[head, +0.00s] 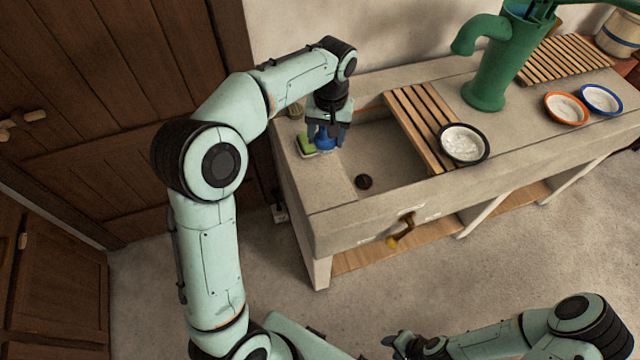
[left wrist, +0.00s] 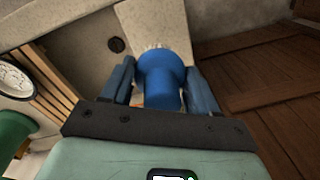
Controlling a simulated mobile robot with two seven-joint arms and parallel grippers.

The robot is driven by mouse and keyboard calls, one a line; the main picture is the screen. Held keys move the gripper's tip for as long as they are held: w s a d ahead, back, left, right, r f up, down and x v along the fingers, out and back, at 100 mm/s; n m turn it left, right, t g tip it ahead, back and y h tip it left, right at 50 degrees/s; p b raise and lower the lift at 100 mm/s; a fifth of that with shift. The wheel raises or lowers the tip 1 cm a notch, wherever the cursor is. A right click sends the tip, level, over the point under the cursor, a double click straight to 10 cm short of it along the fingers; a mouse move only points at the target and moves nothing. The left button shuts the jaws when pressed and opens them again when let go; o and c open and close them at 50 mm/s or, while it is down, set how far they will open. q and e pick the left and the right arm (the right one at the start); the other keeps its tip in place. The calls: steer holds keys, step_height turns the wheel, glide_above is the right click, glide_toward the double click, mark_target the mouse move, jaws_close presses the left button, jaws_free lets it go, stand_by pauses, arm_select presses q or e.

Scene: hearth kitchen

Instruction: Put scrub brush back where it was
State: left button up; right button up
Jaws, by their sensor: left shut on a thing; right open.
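My left gripper (head: 327,138) is shut on a blue scrub brush (head: 325,145) at the left end of the stone sink. The left wrist view shows the rounded blue brush (left wrist: 160,82) between the two fingers of the left gripper (left wrist: 162,85), with a pale fringe at its far end. The brush is over the ledge left of the basin; I cannot tell whether it touches the stone. My right gripper (head: 397,343) is open at the bottom of the head view, away from the sink, and partly cut off.
A green sponge (head: 306,144) lies just left of the brush. The basin has a dark drain (head: 363,182). A slatted wooden rack (head: 421,120) crosses the sink, with a dark-rimmed bowl (head: 464,144) at its right. A green pump (head: 492,70) stands behind.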

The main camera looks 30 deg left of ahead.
arm_select(q)
step_height(320, 180, down, 14)
steer(key=shift+r+b, duration=0.1)
steer(key=shift+b, duration=0.6)
steer(key=shift+f, duration=2.35)
arm_select(e)
steer(key=shift+s+f, duration=0.95)
steer(key=shift+f, duration=0.3)
arm_select(q)
steer(key=shift+f, duration=0.1)
steer(key=shift+f, duration=0.15)
steer(key=o, duration=1.1)
arm_select(e)
steer(key=shift+s+f, duration=0.1)
arm_select(q)
steer(key=shift+r, duration=0.6)
steer(key=r, duration=1.1)
steer(key=shift+w+d+r+p, duration=0.1)
steer(key=shift+d+r+p, duration=0.1)
steer(key=shift+d+p, duration=0.2)
arm_select(e)
steer(key=shift+w+r, duration=0.6)
steer(key=shift+r, duration=0.15)
